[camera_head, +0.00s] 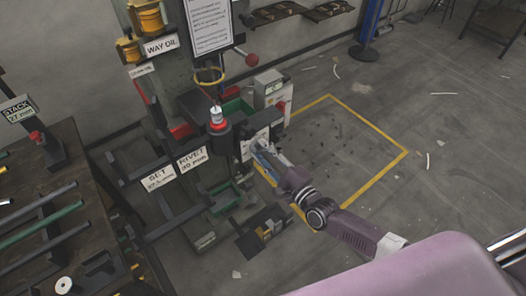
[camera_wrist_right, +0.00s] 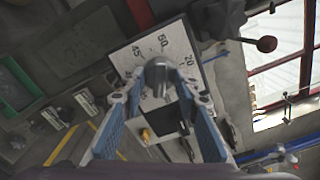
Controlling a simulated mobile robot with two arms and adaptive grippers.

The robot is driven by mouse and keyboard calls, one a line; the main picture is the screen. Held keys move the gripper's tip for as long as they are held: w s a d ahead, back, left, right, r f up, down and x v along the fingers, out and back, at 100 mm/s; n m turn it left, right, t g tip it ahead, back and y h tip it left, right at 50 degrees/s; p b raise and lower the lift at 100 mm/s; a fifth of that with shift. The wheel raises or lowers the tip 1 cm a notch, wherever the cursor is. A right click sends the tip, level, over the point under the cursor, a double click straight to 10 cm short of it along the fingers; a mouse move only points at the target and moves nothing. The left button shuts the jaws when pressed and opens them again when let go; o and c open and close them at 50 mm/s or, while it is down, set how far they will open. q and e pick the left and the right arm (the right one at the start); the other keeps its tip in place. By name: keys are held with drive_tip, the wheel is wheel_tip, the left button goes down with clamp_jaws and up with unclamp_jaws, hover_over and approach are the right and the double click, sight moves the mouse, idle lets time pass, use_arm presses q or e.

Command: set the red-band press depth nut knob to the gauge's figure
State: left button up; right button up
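The press has a red band (camera_head: 217,124) around its head. A pale dial plate (camera_head: 262,134) is on its right side. The wrist view shows this plate (camera_wrist_right: 174,44) with figures including 45, 50 and 20, and a grey knob (camera_wrist_right: 157,74) at its middle. My right gripper (camera_head: 259,146) is at the plate. In the wrist view its blue fingers (camera_wrist_right: 154,90) are apart, one on each side of the knob; firm contact is not visible. A gauge sign (camera_head: 18,109) at the left reads STACK, apparently 27 mm. My left gripper is not in view.
Signs SET (camera_head: 158,179), its figure blurred, and RIVET (camera_head: 193,159), apparently 30 mm, hang on the press front. A dark workbench (camera_head: 75,180) stands at left. A ball-ended lever (camera_head: 251,60) sticks out above. Yellow-lined floor (camera_head: 350,140) at right is mostly clear.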

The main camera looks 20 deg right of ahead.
clamp_jaws()
drive_tip(key=shift+n, duration=0.3)
drive_tip(key=n, duration=0.8)
drive_tip(key=shift+n, duration=0.3)
drive_tip(key=shift+p, duration=0.3)
idle(0.3)
drive_tip(key=shift+f, duration=0.1)
unclamp_jaws()
